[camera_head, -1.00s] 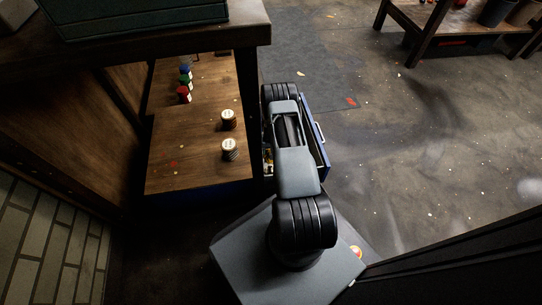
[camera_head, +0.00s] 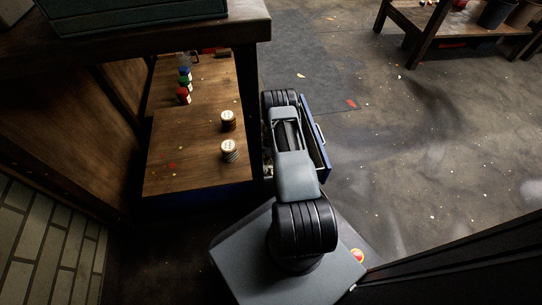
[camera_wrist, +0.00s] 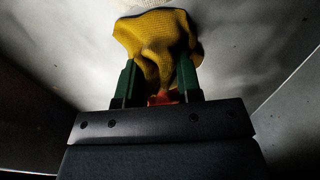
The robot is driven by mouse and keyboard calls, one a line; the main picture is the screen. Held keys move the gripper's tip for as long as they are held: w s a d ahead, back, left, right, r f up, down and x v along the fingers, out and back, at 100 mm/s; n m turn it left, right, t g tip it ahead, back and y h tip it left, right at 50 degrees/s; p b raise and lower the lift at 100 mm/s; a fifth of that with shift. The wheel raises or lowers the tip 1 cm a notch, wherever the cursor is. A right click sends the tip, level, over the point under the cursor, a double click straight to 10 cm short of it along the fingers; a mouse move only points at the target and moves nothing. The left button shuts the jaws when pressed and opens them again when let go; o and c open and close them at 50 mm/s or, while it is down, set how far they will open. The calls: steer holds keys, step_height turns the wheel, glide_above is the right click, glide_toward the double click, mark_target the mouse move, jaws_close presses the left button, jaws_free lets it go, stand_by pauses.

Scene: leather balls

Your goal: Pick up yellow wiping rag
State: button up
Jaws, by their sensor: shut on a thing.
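The yellow wiping rag (camera_wrist: 152,38) is bunched between the two green fingers of my gripper (camera_wrist: 160,80) in the wrist view. The fingers are shut on it, and its loose upper part spreads out beyond the fingertips. A small red patch shows low between the fingers; I cannot tell what it is. In the head view my arm hides the gripper and the rag. The arm reaches over an open blue drawer (camera_head: 318,150) at the right side of the wooden bench.
The wooden bench (camera_head: 185,160) carries two stacks of round discs (camera_head: 229,150) and several small coloured bottles (camera_head: 184,86). A dark shelf (camera_head: 150,38) overhangs it. Drawer walls flank the gripper in the wrist view. The floor to the right is open.

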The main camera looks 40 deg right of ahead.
steer(key=shift+r, duration=0.1)
steer(key=shift+r+p, duration=0.35)
steer(key=shift+r, duration=0.2)
step_height(320, 180, up, 3)
steer(key=shift+d+f+p, duration=0.15)
steer(key=shift+p, duration=0.55)
steer(key=s+d+r+p, duration=0.1)
steer(key=d+r+p, duration=0.1)
steer(key=d+r, duration=0.2)
steer(key=d+r+p, duration=0.2)
steer(key=d+r, duration=0.3)
steer(key=d, duration=0.4)
steer(key=shift+s+d, duration=0.3)
steer(key=shift+s, duration=0.05)
